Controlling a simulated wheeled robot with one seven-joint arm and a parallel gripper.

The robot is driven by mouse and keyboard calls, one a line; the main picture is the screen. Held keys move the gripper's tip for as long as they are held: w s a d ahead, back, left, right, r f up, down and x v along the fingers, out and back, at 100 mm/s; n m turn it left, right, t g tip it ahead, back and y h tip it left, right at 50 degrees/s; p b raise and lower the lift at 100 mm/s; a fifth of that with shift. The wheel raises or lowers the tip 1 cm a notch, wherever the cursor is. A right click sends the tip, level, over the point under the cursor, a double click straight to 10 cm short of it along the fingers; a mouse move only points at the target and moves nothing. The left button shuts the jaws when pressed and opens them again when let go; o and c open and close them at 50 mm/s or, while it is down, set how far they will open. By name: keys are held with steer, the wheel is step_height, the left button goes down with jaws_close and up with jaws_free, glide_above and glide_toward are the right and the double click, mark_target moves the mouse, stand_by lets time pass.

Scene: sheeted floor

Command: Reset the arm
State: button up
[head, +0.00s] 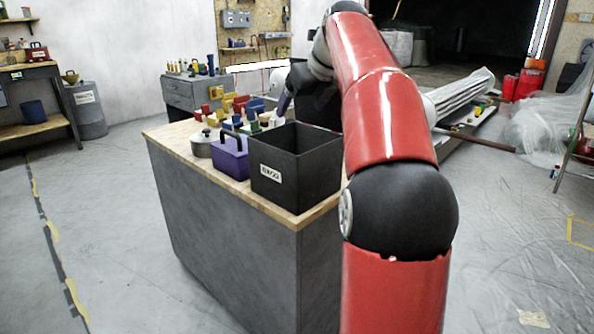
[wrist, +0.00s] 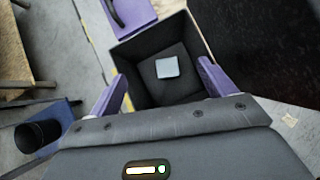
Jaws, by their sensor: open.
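My gripper shows in the wrist view (wrist: 160,92) with its two purple fingers wide apart and nothing between them. It is above the black open-topped bin (head: 285,200), which stands on the near corner of the wooden-topped counter (head: 172,133). In the wrist view a small light grey block (wrist: 167,67) lies on the bin's floor. My red and black arm reaches over the right side of the counter in the head view, and the gripper is mostly hidden behind the bin there.
A grey drum (head: 88,115) and a workbench (head: 35,70) stand at the left. The floor left of the counter is clear.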

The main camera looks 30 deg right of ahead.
steer(key=s+a+f+n+g, duration=0.1)
steer(key=s+a+f+n, duration=0.6)
steer(key=s+a+n, duration=0.7)
steer(key=s+a+f+n, duration=0.2)
steer(key=s+f+n, duration=0.6)
steer(key=f+n, duration=0.1)
steer(key=s+a+f+n+g, duration=0.1)
steer(key=s+a+f+n, duration=0.1)
steer(key=s+f+n, duration=0.6)
steer(key=f+n, duration=0.1)
steer(key=n, duration=0.3)
steer(key=shift+s+a+h, duration=0.2)
steer(key=shift+a+h, duration=0.05)
steer(key=shift+h, duration=0.05)
